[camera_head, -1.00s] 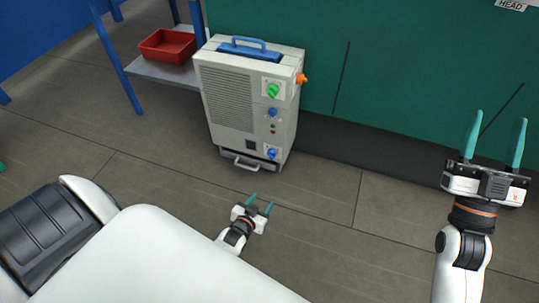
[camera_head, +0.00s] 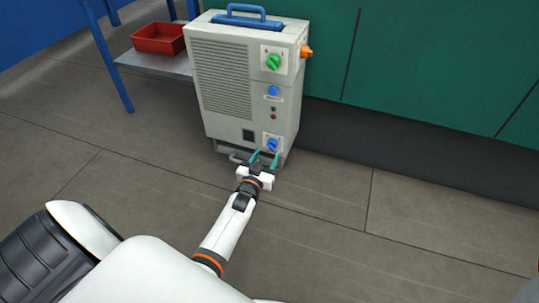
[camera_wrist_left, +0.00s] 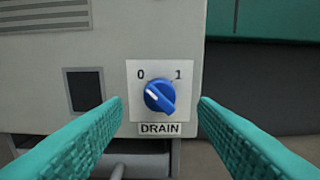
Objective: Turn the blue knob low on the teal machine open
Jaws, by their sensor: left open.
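The machine (camera_head: 228,110) is a light grey upright box, not teal, with a blue handle on top. Low on its front is a blue knob (camera_head: 272,144) on a white plate. In the left wrist view the knob (camera_wrist_left: 160,96) is labelled DRAIN, with 0 at upper left and 1 at upper right. Its white mark points up-left, toward 0. My left gripper (camera_head: 265,157) is open just in front of the knob. In the wrist view its teal fingers stand on either side of the knob, with gaps and no visible contact. My right gripper is out of view.
Higher on the machine are a green knob (camera_head: 273,62), another blue knob (camera_head: 272,90) and an orange part (camera_head: 306,51). A grey bar (camera_head: 236,157) juts out low at the front. A red bin (camera_head: 159,38) stands on a shelf at left. Floor to the right is clear.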

